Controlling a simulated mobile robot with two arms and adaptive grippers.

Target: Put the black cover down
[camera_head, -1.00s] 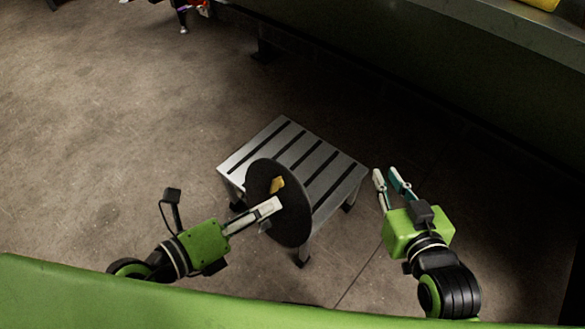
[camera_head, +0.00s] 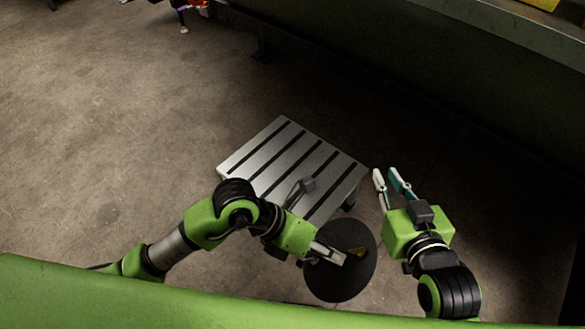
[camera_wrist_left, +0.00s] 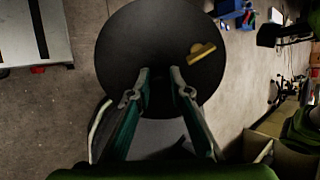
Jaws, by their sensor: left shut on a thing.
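The black cover (camera_head: 345,282) is a round dark disc with a small yellow piece (camera_head: 357,251) on it. My left gripper (camera_head: 341,257) is shut on the black cover and holds it at the near right side of the slatted table, between that table and my right gripper. In the left wrist view the cover (camera_wrist_left: 150,35) fills the upper middle, beyond the fingers (camera_wrist_left: 160,78). How the fingertips grip it is hard to make out there. My right gripper (camera_head: 390,178) is open and empty, right of the table.
A low grey slatted table (camera_head: 262,163) stands in the middle, its top clear of objects but partly covered by my left arm. A long green bench or wall with a grey ledge (camera_head: 500,30) runs along the upper right. Open floor (camera_head: 110,130) lies to the left.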

